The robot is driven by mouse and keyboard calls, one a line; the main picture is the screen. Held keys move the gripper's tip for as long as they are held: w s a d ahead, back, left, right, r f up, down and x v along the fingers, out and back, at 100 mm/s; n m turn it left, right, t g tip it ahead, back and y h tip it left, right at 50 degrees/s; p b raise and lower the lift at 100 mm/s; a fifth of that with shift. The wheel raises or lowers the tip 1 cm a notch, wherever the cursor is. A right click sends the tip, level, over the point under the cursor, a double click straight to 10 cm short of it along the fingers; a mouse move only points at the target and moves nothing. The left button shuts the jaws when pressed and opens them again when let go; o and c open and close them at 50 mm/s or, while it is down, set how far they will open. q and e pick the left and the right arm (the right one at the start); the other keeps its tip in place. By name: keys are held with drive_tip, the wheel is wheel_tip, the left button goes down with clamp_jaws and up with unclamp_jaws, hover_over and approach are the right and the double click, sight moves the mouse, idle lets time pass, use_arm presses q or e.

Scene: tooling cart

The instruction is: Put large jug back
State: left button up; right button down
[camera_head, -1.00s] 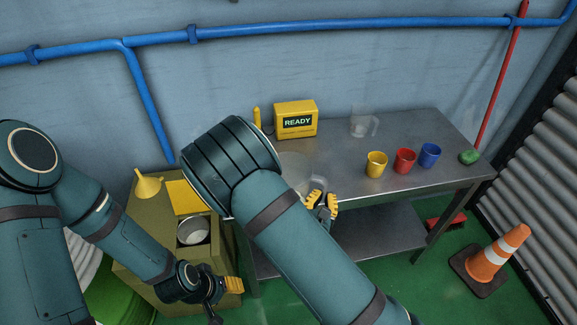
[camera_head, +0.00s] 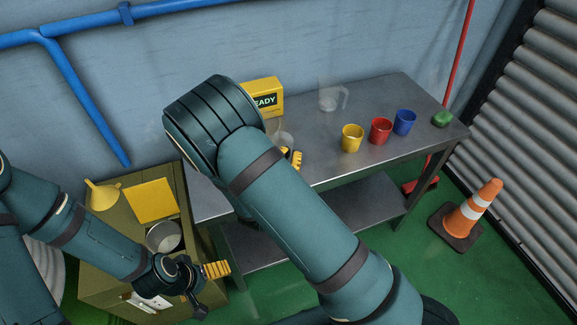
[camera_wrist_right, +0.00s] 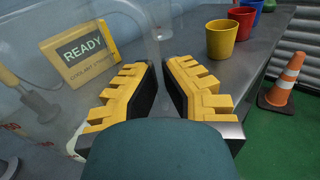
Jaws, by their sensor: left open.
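A large clear jug (camera_wrist_right: 60,105) fills much of the left of the right wrist view, its see-through wall close to the camera. In the head view it shows faintly (camera_head: 285,139), partly hidden by my right arm. My right gripper (camera_wrist_right: 158,72) has its yellow fingers close together on the jug's clear handle side; it shows in the head view (camera_head: 292,158) above the bench's near edge. A second clear jug (camera_head: 329,99) with a handle stands at the back of the bench. My left gripper (camera_head: 210,283) is open and empty beside the olive cabinet.
A metal bench (camera_head: 390,95) holds yellow (camera_head: 352,139), red (camera_head: 381,131) and blue (camera_head: 404,122) cups, a green item (camera_head: 442,119) and a yellow READY box (camera_head: 264,97). The cabinet (camera_head: 110,273) carries a yellow funnel (camera_head: 103,196) and metal pot (camera_head: 163,237). A cone (camera_head: 475,209) stands right.

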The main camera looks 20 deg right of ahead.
drive_tip(key=shift+f+b, duration=0.45)
drive_tip(key=shift+f, duration=1.35)
drive_tip(key=shift+f, duration=0.1)
drive_tip(key=c, duration=1.1)
unclamp_jaws()
drive_tip(key=shift+f, duration=0.1)
drive_tip(key=shift+c, duration=0.2)
